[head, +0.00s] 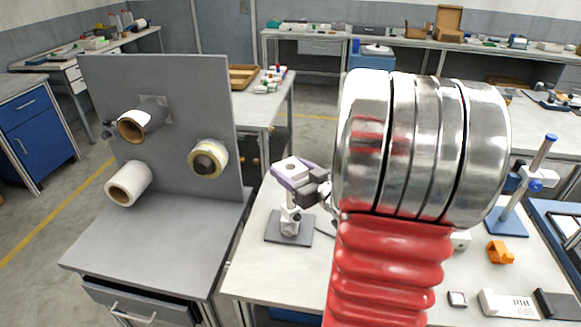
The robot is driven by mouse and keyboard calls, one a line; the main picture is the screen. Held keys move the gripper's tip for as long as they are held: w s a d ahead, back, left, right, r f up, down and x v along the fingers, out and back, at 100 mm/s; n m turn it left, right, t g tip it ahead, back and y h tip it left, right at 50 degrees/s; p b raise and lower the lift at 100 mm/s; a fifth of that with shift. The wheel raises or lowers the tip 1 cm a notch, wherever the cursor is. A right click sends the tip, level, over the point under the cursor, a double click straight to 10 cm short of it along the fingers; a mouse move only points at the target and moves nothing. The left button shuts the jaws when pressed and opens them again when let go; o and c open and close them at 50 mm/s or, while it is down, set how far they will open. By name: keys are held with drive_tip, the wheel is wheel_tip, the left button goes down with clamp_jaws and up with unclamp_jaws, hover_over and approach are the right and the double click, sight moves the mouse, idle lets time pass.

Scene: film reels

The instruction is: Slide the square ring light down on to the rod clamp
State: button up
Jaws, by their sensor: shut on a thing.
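The square ring light (285,178) is a small purple-edged piece with a pale top, left of my arm. My gripper (312,187), dark grey, is shut on its right side. The light sits tilted at the top of a small stand with a pale post and a flat grey base (287,236). The rod clamp (291,214) appears to be the pale fitting on that post, just below the light. I cannot tell whether the light touches it. My arm hides the area to the right.
A grey upright panel (180,85) with several rolls stands at left, a little apart. On the white table (262,272), a blue stand (508,222) with a rod and an orange block (499,252) are at right. Bare tabletop lies in front of the small stand.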

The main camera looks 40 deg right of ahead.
drive_tip(key=shift+f, duration=1)
drive_tip(key=shift+f, duration=0.1)
hover_over(292, 205)
drive_tip(key=shift+w+d+f, duration=0.1)
drive_tip(key=shift+w+f, duration=0.15)
drive_tip(key=shift+f, duration=0.95)
drive_tip(key=shift+w+d+f, duration=0.1)
drive_tip(key=shift+w+f, duration=0.1)
drive_tip(key=shift+f, duration=1)
drive_tip(key=shift+f, duration=0.2)
drive_tip(key=shift+f, duration=2.3)
drive_tip(key=shift+f, duration=0.45)
drive_tip(key=o, duration=1.3)
drive_tip(key=shift+c, duration=0.2)
drive_tip(key=shift+s, duration=0.1)
